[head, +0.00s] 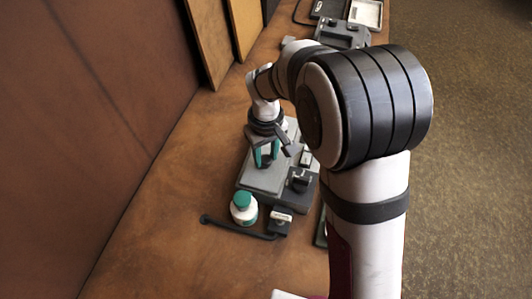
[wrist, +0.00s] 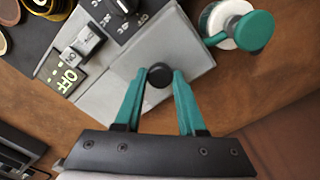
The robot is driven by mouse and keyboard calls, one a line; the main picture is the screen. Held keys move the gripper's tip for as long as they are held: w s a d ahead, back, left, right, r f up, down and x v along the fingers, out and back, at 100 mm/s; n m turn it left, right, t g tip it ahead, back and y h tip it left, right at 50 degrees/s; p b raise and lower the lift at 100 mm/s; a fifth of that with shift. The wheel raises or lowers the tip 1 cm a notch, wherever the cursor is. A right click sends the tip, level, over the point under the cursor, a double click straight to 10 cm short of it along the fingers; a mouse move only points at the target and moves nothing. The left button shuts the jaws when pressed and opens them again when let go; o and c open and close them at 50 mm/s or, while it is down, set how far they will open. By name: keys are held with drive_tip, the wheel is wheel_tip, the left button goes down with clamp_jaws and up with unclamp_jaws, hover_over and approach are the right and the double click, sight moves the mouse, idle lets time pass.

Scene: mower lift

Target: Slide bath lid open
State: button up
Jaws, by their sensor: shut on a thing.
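The bath is a grey box with a dark control side (head: 298,183) on the bench in the head view. Its flat light grey lid (wrist: 190,58) fills the middle of the wrist view, with a round black knob (wrist: 160,76) standing on it. My gripper (wrist: 161,73) has its teal fingers on either side of the knob, shut on it near the fingertips. In the head view my gripper (head: 266,158) is over the lid (head: 260,182), and the knob is hidden.
A white bottle with a teal cap (head: 243,208) stands close to the bath's near end. A black rod-like tool (head: 236,228) and a small device (head: 281,219) lie in front. Boards (head: 208,40) lean on the wall at the left. More equipment (head: 342,34) stands at the far end.

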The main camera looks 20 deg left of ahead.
clamp_jaws()
idle(0.8)
drive_tip(key=shift+w, duration=0.1)
drive_tip(key=w, duration=0.8)
drive_tip(key=shift+w, duration=0.3)
drive_tip(key=o, duration=1)
unclamp_jaws()
drive_tip(key=shift+c, duration=0.2)
